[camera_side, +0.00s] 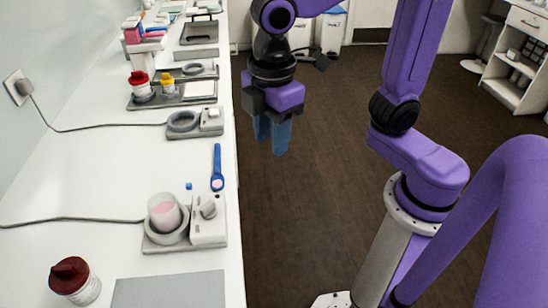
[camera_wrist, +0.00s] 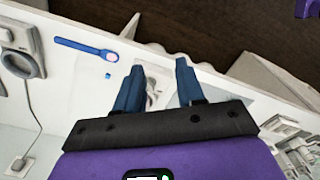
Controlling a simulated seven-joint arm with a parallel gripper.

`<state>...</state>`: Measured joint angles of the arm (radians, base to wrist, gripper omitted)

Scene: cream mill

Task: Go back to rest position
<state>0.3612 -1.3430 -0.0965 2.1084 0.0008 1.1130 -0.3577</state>
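My gripper (camera_side: 272,132) hangs over the floor to the right of the bench edge in the side view. It points down, well away from the objects on the bench. In the wrist view my gripper (camera_wrist: 157,84) has its two blue fingers apart, with nothing between them. A cream mill (camera_side: 188,224) with a cup of pink content stands on the near part of the bench. A blue spoon (camera_side: 217,168) with pink at its tip lies behind the mill. The spoon also shows in the wrist view (camera_wrist: 85,48).
The white bench (camera_side: 95,178) runs along the left. A red-capped jar (camera_side: 76,281) and a grey mat (camera_side: 168,290) are at the near end. A second device (camera_side: 194,122) and a tray (camera_side: 172,95) with capped jars lie farther back. The dark floor (camera_side: 320,180) is clear below my gripper.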

